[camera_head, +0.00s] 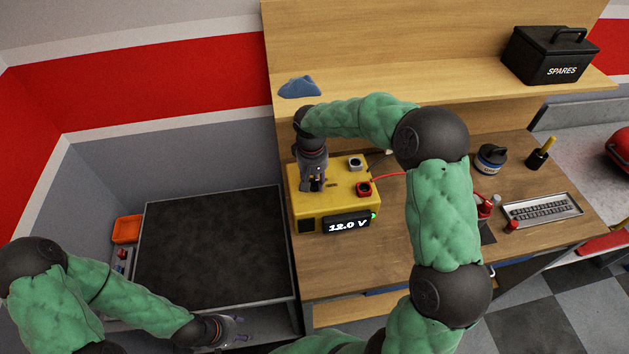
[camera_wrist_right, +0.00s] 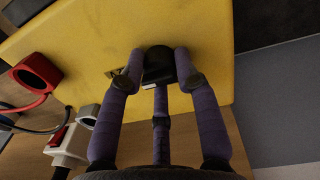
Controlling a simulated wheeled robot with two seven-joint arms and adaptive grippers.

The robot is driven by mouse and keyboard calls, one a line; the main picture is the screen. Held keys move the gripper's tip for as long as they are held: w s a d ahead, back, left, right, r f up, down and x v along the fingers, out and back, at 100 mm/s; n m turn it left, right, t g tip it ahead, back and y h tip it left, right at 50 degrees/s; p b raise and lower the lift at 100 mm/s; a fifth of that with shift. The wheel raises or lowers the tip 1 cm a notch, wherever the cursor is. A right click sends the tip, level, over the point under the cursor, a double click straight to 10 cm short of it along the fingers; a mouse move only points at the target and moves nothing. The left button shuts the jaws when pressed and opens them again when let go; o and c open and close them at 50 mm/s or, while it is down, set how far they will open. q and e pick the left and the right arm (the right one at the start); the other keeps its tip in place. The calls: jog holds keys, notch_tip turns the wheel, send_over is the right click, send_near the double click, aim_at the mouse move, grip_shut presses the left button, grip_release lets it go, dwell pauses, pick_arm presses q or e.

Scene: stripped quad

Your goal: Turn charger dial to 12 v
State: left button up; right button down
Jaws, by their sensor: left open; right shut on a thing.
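The yellow charger (camera_head: 335,208) stands on the wooden bench. Its display (camera_head: 347,224) reads 12.0 V, with a small green light at its right end. My right gripper (camera_head: 314,188) reaches down onto the charger's top from above. In the right wrist view its fingers (camera_wrist_right: 160,75) are shut around the black dial (camera_wrist_right: 159,62), which they partly hide. The yellow top also shows there (camera_wrist_right: 110,40). My left gripper (camera_head: 232,335) is open and empty at the bottom, low and left of the bench, well away from the charger.
A red terminal (camera_head: 364,188) with a red cable and a grey terminal (camera_head: 355,163) sit on the charger. A blue cloth (camera_head: 299,87) and black SPARES box (camera_head: 549,55) are on the shelf. A metal tray (camera_head: 542,210) lies on the right.

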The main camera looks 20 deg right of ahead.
jog(key=shift+w, duration=0.15)
jog(key=c, duration=1.2)
grip_release()
jog(key=shift+r, duration=0.1)
jog(key=o, duration=0.3)
jog(key=shift+w, duration=0.15)
